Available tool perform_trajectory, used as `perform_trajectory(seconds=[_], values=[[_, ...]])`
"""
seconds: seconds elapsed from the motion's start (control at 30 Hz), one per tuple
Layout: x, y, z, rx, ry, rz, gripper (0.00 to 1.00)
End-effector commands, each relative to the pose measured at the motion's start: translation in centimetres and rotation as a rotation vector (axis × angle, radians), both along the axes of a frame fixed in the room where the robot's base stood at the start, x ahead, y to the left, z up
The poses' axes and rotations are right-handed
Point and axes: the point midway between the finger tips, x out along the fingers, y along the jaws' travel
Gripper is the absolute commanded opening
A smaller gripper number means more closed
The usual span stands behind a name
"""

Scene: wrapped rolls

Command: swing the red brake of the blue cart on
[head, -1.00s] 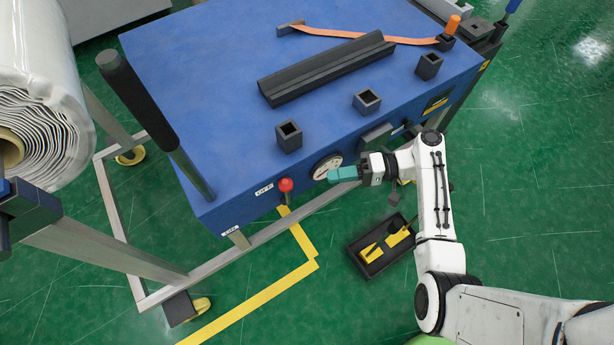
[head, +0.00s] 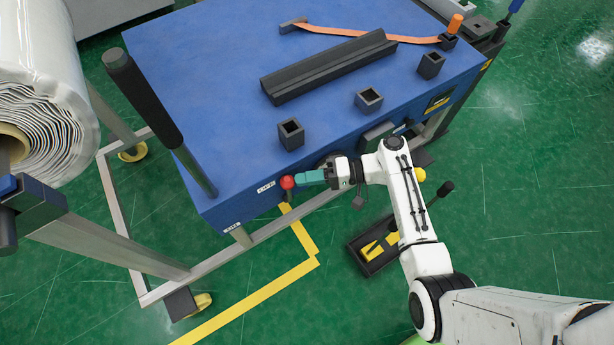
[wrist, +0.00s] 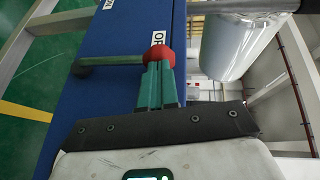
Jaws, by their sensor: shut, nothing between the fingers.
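The blue cart (head: 225,80) stands in the head view with its near side panel facing me. The brake's red ball knob (head: 287,182) stands out from that panel, beside a small white label. Another label (head: 232,227) sits toward the cart's left corner. My gripper (head: 301,180) is shut and empty, with its teal fingertips just right of the knob. In the wrist view the knob (wrist: 158,53) is right beyond the fingertips (wrist: 157,68), partly hidden by them. A thin rod runs left from it. I cannot tell whether the fingers touch the knob.
A large wrapped roll (head: 35,100) and its metal frame stand at the left. A black tray (head: 365,262) with yellow things lies on the green floor near my arm. Square black sockets (head: 291,134) line the cart top. A black handle post (head: 150,105) rises at its left.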

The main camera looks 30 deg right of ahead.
Motion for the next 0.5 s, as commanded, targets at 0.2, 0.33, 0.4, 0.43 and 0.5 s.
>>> perform_trajectory(seconds=[0.2, 0.33, 0.4, 0.43, 0.5], values=[[-0.1, 0.7, 0.5, -0.042, 0.0, 0.003, 0.0], [-0.1, 1.7, 1.0, -0.106, 0.0, 0.004, 0.0], [-0.1, 2.4, 1.2, -0.153, 0.001, 0.005, 0.0], [-0.1, 2.7, 1.3, -0.176, 0.001, 0.006, 0.0], [-0.1, 3.6, 1.5, -0.235, -0.001, 0.007, 0.0]])
